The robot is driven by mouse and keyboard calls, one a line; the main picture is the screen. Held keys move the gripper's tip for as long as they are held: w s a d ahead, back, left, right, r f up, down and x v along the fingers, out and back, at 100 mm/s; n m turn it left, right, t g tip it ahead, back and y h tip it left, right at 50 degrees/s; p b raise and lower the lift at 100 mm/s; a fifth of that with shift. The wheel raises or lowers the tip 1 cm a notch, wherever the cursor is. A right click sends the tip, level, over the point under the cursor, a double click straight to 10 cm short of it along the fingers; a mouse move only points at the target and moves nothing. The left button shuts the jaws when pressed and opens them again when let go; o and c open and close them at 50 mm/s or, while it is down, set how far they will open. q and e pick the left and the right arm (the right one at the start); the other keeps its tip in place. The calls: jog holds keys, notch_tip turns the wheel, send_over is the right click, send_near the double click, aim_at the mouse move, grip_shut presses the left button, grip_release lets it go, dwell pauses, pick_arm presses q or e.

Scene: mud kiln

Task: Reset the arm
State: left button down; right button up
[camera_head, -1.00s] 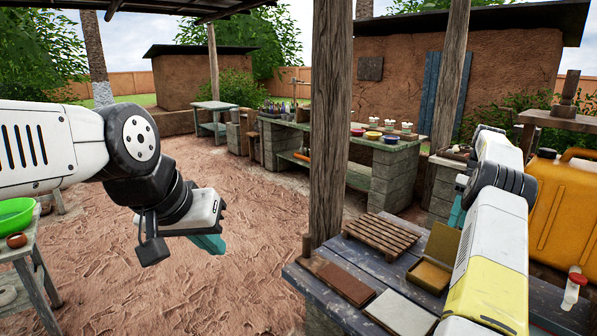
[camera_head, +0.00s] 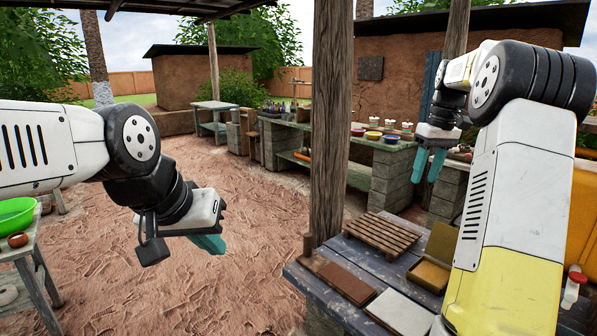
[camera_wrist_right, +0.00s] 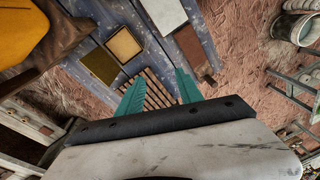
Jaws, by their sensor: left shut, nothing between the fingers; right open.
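My left gripper (camera_head: 209,243) is at the left of the head view, over the bare dirt floor, with its teal fingers shut and nothing between them. My right arm comes in from the right, bent and raised. My right gripper (camera_head: 430,165) hangs above the far side of the blue-grey table (camera_head: 318,291), fingers pointing down, open and empty. In the right wrist view its two teal fingers (camera_wrist_right: 160,92) are apart, with the slatted wooden rack (camera_wrist_right: 158,93) seen below and between them.
On the table are the wooden rack (camera_head: 382,233), an open yellow box (camera_head: 432,274), a brown slab (camera_head: 346,283) and a pale slab (camera_head: 401,313). A wooden post (camera_head: 331,130) stands between my arms. A stone bench (camera_head: 395,165) with bowls is behind. A green basin (camera_head: 15,213) is at far left.

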jog(key=s+a+r+m+t, duration=0.1)
jog(key=s+a+r+t, duration=0.1)
jog(key=s+a, duration=0.55)
jog(key=s+a+r+m+t, duration=0.1)
jog(key=s+a+r, duration=0.2)
jog(key=s+a, duration=0.4)
jog(key=s+a+f+t, duration=0.1)
jog(key=s+a+f, duration=0.1)
jog(key=s, duration=0.5)
jog(key=s+a+f+m+t, duration=0.1)
jog(key=s+a+f, duration=0.2)
jog(key=s, duration=0.3)
jog(key=shift+s+f+t+y, duration=0.3)
jog(key=shift+s+f, duration=0.1)
jog(key=shift+f, duration=0.5)
jog(key=shift+c, duration=0.4)
jog(key=shift+c, duration=0.3)
